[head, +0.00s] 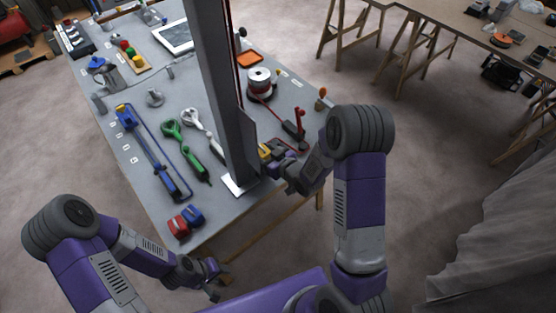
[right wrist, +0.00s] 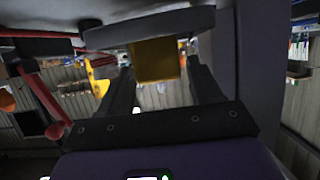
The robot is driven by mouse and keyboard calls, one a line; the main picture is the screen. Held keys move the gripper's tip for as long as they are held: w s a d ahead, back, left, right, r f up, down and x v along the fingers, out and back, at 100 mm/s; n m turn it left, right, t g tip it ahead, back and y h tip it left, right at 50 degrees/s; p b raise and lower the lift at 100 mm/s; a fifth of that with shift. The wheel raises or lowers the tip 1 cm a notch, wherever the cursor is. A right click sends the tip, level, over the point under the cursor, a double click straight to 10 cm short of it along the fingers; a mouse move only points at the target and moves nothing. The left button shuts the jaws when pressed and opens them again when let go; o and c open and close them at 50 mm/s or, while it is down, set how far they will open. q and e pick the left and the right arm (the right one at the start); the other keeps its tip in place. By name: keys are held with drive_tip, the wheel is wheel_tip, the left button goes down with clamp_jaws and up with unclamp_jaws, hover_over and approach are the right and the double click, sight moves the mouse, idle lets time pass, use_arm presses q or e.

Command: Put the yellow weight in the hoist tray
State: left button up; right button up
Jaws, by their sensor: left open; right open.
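The yellow weight (right wrist: 155,62) is a block between the two spread fingers of my right gripper (right wrist: 155,85) in the right wrist view. In the head view, a small yellow patch (head: 265,151) shows beside the grey post, close to my right gripper (head: 278,168). That gripper is open. A grey plate (right wrist: 110,37) borders the weight in the wrist view; I cannot tell whether it is the hoist tray or whether they touch. My left gripper (head: 212,279) is open and empty, off the table's near edge. The hoist tray is not clearly identifiable.
The grey post (head: 212,75) rises from a white base on the table (head: 225,208) and hides part of it. A red weight (head: 179,225) and a blue weight (head: 193,214) sit near the front corner. Green and blue tools lie left; a cable spool (head: 259,82) stands behind.

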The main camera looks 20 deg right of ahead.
drive_tip(key=v, duration=0.8)
drive_tip(key=shift+d, duration=0.1)
